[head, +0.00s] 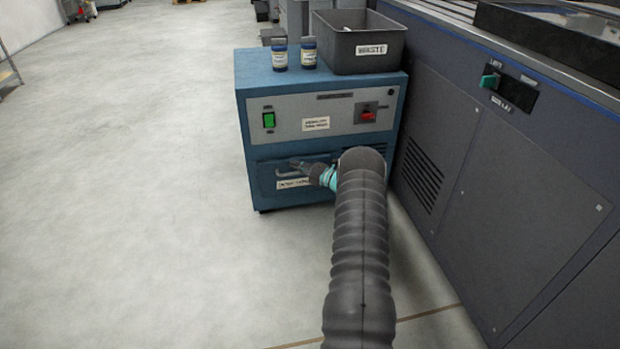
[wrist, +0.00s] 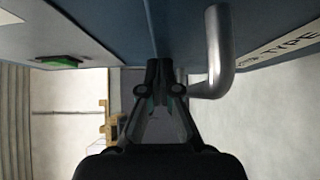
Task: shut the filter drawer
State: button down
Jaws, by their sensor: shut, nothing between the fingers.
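The filter drawer (head: 266,182) is the lower front of the blue cabinet, with a bar handle (head: 284,174) and a white label (head: 293,184) under it. Its front looks close to flush with the cabinet; I cannot tell whether a small gap remains. My gripper (head: 297,163) is shut and empty at the drawer front, by the top of the handle. In the wrist view the closed fingertips (wrist: 165,88) are just left of the metal handle (wrist: 218,50), beside the seam above the drawer. I cannot tell whether they touch. My arm hides the drawer's right part.
The cabinet (head: 320,82) carries two small jars (head: 280,54) and a grey waste bin (head: 362,42). Its upper panel has a green switch (head: 268,120) and a red knob (head: 368,115). A large dark machine (head: 480,170) stands close on the right. The floor (head: 130,200) at left is clear.

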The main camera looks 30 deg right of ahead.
jog(key=shift+w+d+r, duration=0.2)
jog(key=shift+w+d, duration=0.25)
jog(key=shift+w, duration=0.3)
jog(key=shift+a, duration=0.1)
jog(key=s+d+p, duration=0.1)
jog(key=s+p, duration=0.1)
jog(key=s, duration=1.1)
jog(key=shift+s+d+f, duration=0.2)
jog(key=shift+d+f, duration=0.05)
jog(key=shift+d, duration=0.15)
